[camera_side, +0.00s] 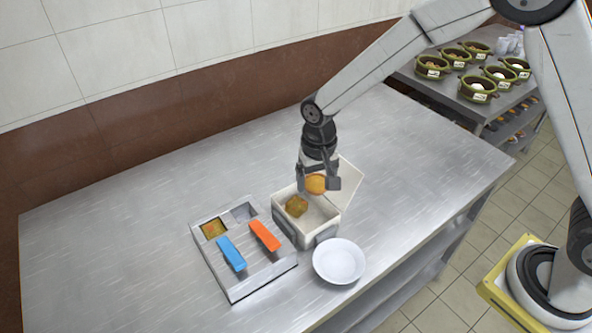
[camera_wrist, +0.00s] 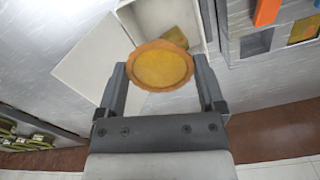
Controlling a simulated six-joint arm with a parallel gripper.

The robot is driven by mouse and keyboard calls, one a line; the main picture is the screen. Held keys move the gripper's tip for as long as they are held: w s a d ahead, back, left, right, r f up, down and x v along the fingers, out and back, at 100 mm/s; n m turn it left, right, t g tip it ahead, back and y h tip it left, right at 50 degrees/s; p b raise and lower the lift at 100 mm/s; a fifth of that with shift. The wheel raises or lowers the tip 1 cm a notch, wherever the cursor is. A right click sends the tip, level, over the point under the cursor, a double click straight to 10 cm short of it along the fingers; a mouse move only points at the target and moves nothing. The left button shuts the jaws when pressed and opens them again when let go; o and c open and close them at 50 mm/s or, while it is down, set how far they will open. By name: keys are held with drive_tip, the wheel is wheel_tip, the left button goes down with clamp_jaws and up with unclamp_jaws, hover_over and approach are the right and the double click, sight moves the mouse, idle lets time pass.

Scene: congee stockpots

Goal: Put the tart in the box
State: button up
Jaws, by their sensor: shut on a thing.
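The tart (camera_side: 316,184), round with an orange-brown rim and yellow filling, is held in my gripper (camera_side: 318,183), which is shut on it. It also shows in the wrist view (camera_wrist: 161,66) between the two fingers (camera_wrist: 163,80). The box (camera_side: 322,222) is white, with its lid (camera_side: 345,185) open at the back right. My gripper holds the tart above the back part of the box. A yellow-brown piece of food (camera_side: 297,206) lies inside the box at the left. In the wrist view the tart hides part of the box (camera_wrist: 135,18).
A grey tray (camera_side: 238,291) with a blue-handled item (camera_side: 231,253) and an orange-handled item (camera_side: 264,236) lies left of the box. Pots (camera_side: 478,91) stand on a far-right counter. The table's left side is clear.

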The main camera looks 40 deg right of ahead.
drive_tip(key=shift+w, duration=0.15)
drive_tip(key=shift+f, duration=4.45)
drive_tip(key=shift+f, duration=0.2)
drive_tip(key=o, duration=0.9)
drive_tip(key=shift+o, duration=0.2)
drive_tip(key=shift+r, duration=0.3)
drive_tip(key=shift+r, duration=0.35)
